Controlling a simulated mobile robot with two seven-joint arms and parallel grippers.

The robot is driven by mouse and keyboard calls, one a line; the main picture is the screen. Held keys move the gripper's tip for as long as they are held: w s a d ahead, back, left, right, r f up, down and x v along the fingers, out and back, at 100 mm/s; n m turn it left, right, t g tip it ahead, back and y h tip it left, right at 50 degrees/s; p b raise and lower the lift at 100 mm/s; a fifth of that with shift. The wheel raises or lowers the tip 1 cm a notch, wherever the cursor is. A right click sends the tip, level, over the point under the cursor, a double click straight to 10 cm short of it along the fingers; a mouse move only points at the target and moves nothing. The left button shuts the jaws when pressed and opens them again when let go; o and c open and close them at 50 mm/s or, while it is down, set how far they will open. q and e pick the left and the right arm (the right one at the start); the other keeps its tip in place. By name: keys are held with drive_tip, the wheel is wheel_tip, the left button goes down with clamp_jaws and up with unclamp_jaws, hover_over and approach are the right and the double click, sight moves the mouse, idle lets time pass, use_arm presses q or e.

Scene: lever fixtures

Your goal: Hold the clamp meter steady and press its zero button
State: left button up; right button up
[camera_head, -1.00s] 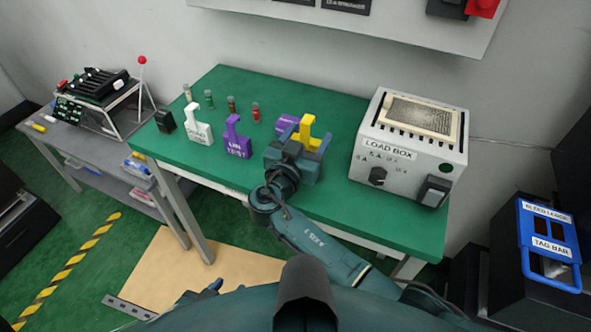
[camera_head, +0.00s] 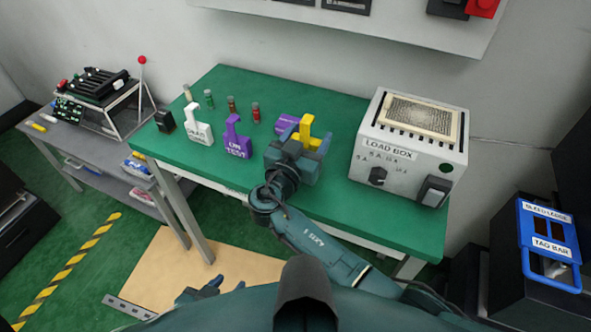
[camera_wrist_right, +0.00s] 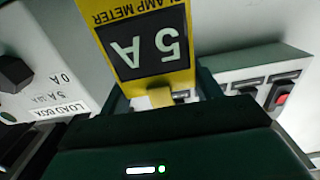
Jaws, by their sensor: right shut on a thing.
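A yellow clamp meter (camera_head: 307,130) stands near the middle of the green table, partly hidden by my right gripper (camera_head: 302,147). The right gripper is shut on the meter's body. In the right wrist view the yellow meter (camera_wrist_right: 152,45) appears upside down, with "CLAMP METER" and a dark "5 A" plate. A paler yellow block (camera_wrist_right: 160,97) shows by the plate, between the fingers; I cannot tell whether it is the zero button. My left gripper (camera_head: 212,288) is low at the bottom of the head view, away from the table; its opening is unclear.
A white fixture (camera_head: 199,131) and a purple fixture (camera_head: 237,143) stand left of my right gripper. Another purple piece (camera_head: 286,122) lies behind it. Small vials (camera_head: 231,104) stand further back. The load box (camera_head: 412,150) fills the table's right end. A grey side table (camera_head: 100,150) stands left.

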use_arm(q)
drive_tip(key=shift+c, duration=0.3)
drive_tip(key=c, duration=0.6)
drive_tip(key=shift+s+f, duration=0.1)
drive_tip(key=shift+s, duration=0.1)
clamp_jaws()
drive_tip(key=shift+w, duration=0.2)
idle(0.3)
